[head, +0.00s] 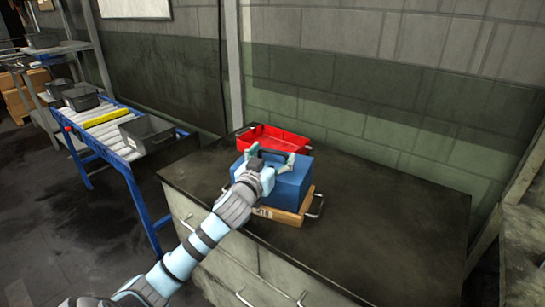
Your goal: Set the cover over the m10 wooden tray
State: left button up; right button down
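The blue cover (290,190) is a box shape with a dark handle on top. It is over the m10 wooden tray (279,215) on the dark bench top. The tray's light brown front edge and a metal side handle show below the cover; whether the cover rests fully on it I cannot tell. My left gripper (272,160) is at the top of the cover, around its dark handle. Its two pale fingers stand spread apart, and my wrist hides part of the cover's left side. My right gripper is not in view.
A red tray (262,136) stands right behind the cover, near the wall. The bench top (400,220) is clear to the right. A blue-framed roller conveyor (110,135) with grey bins (147,133) stands to the left.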

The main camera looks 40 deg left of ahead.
pick_arm(q)
jog(key=shift+o, duration=1.2)
jog(key=shift+r, duration=0.1)
jog(key=p+v, duration=0.1)
jog(key=v, duration=1.1)
